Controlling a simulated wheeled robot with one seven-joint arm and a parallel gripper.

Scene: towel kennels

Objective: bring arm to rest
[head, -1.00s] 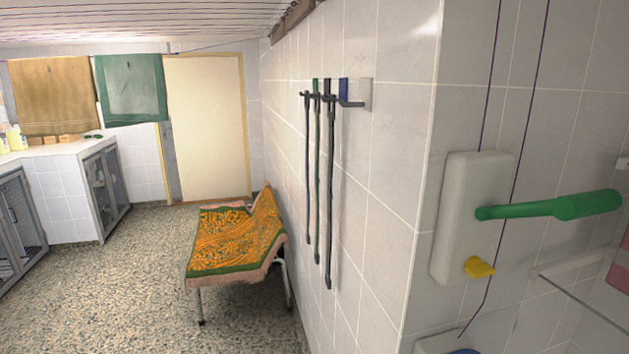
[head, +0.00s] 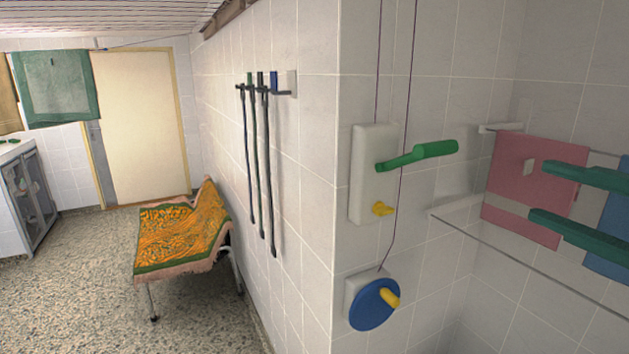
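My gripper (head: 539,193) reaches in from the right edge. Its two dark green fingers are apart, one above the other, with nothing seen between them. A pink towel (head: 516,222) and a blue towel (head: 613,240) hang behind them. The rest of the arm is out of view. Left of the fingers and apart from them, a white wall box (head: 362,150) carries a green lever (head: 425,153) and a yellow knob (head: 382,209).
A blue wheel with a yellow knob (head: 373,308) sits below the box. Thin rails (head: 530,262) cross the right side. Leads (head: 250,160) hang on the wall. A bench with an orange cloth (head: 178,235) stands left. Floor (head: 90,300) beside it is clear.

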